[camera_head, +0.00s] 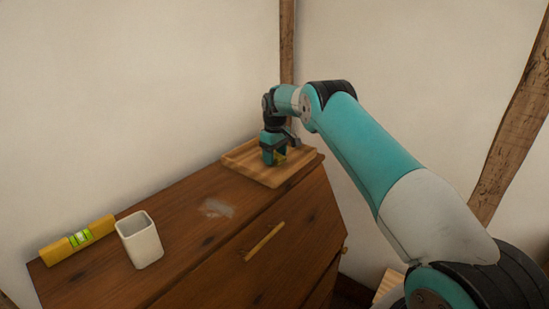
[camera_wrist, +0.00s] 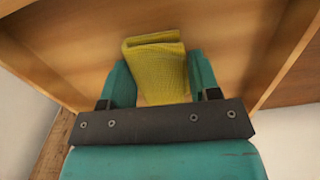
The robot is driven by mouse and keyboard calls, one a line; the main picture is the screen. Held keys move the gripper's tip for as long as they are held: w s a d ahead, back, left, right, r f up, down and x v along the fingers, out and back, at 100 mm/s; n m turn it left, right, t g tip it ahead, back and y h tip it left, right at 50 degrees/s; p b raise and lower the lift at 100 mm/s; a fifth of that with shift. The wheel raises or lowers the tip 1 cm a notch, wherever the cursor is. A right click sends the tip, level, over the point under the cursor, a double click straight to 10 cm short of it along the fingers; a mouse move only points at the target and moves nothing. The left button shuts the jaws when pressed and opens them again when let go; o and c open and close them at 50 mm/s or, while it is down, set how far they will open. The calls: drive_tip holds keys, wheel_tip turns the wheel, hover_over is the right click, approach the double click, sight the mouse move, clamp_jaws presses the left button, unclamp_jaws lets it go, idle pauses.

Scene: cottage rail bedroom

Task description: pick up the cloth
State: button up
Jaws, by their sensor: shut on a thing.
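The cloth (camera_wrist: 157,68) is yellow and folded, and it stands between the two fingers of my gripper (camera_wrist: 160,82) in the wrist view. My gripper is shut on it. In the head view my gripper (camera_head: 274,160) points down over the wooden tray (camera_head: 245,160) at the far right end of the dresser. Only a small yellow bit of the cloth (camera_head: 281,158) shows there beside the fingers. I cannot tell whether the cloth touches the tray.
The tray lies on a brown wooden dresser (camera_head: 180,226) against the wall. A white square cup (camera_head: 140,242) and a yellow spirit level (camera_head: 78,240) stand at its left end. A pale smudge (camera_head: 216,209) marks the clear middle of the top.

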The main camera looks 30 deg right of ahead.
wheel_tip(320, 180, up, 20)
drive_tip(key=p, duration=0.3)
drive_tip(key=shift+f, duration=0.2)
